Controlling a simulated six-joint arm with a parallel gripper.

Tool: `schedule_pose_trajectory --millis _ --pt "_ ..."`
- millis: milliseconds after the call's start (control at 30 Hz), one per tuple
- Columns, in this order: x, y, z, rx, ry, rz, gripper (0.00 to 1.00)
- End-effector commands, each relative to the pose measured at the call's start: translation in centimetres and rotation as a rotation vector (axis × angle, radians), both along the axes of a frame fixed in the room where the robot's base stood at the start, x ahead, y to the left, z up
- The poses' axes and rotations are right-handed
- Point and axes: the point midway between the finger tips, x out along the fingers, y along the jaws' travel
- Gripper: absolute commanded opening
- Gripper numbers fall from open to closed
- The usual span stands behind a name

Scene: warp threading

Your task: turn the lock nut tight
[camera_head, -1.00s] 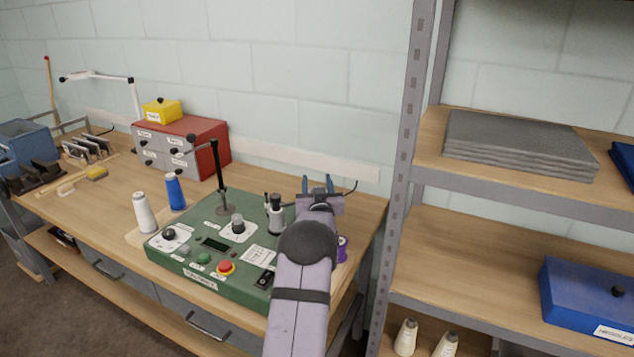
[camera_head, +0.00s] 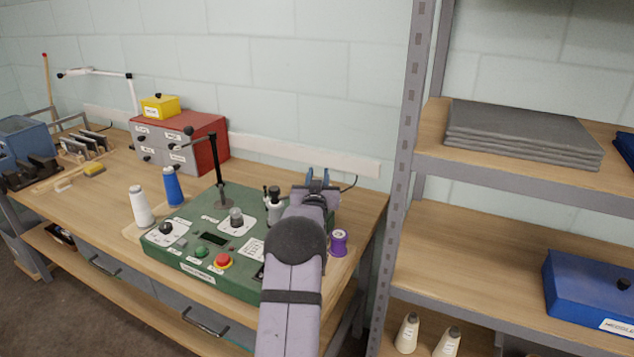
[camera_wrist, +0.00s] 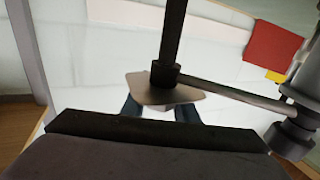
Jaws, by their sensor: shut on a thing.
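A flat brownish metal piece with wings (camera_wrist: 165,90), which looks like the lock nut, sits at the foot of a dark upright rod (camera_wrist: 173,35) in the wrist view. My gripper (camera_wrist: 160,110) has its blue fingers at the lower edge of this piece and is shut on it; the fingertips are partly hidden behind it. In the head view my gripper (camera_head: 318,178) is over the back right corner of the green machine (camera_head: 180,258). My arm hides the nut there.
A side bar (camera_wrist: 235,95) runs from the rod's collar to a metal post (camera_wrist: 290,135). A purple spool (camera_head: 339,242) stands close right of my arm. A thread guide stand (camera_head: 219,165) rises from the machine. A shelf upright (camera_head: 403,150) stands to the right.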

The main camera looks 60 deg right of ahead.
Motion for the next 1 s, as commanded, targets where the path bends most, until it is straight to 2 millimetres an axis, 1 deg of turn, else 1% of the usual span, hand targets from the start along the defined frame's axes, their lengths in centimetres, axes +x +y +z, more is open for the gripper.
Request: schedule_pose_trajectory --millis 33,600,1000 --pt "0.1 0.0 -0.3 -0.003 -0.004 -0.022 0.04" --pt "-1.0 -0.2 0.3 0.000 0.001 -0.319 0.04" --pt "-1.4 -0.3 0.1 -0.002 0.001 -0.395 0.04"
